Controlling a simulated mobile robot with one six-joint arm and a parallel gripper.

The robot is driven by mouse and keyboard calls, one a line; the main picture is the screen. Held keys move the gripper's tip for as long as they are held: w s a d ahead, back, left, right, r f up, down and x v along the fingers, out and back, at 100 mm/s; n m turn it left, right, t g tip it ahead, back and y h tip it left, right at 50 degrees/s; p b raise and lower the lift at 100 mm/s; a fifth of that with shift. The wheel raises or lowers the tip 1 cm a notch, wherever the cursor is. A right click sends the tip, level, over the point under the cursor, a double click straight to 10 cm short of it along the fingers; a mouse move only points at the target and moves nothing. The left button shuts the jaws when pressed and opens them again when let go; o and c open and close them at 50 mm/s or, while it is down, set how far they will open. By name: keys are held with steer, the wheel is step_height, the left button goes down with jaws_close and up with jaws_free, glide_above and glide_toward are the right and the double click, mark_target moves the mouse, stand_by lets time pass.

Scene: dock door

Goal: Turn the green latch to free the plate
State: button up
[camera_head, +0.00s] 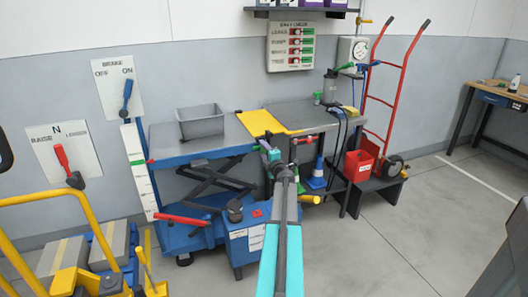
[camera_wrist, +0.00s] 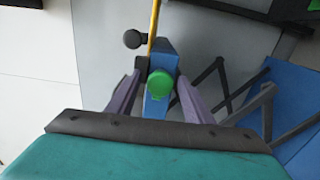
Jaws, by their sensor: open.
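The green latch (camera_wrist: 160,86) shows in the wrist view as a rounded green end on a blue block (camera_wrist: 155,110). My gripper (camera_wrist: 163,73) is open, with one purple finger on each side of the latch. I cannot tell whether either finger touches it. The yellow plate (camera_head: 262,122) lies flat, bridging the blue lift table and the grey bench in the head view. In the wrist view its thin yellow edge (camera_wrist: 154,28) rises above the block. In the head view my gripper (camera_head: 270,149) is at the plate's front edge, and the latch is mostly hidden there.
A grey bin (camera_head: 201,122) stands on the blue lift table (camera_head: 170,150). A black round knob (camera_wrist: 133,39) is close to my left finger in the wrist view. Open floor lies at the right front.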

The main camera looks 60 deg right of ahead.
steer(key=shift+s+a, duration=0.1)
steer(key=shift+s, duration=0.05)
steer(key=v, duration=1.3)
steer(key=shift+s+a, duration=0.2)
steer(key=shift+r+p, duration=0.1)
steer(key=shift+p, duration=0.2)
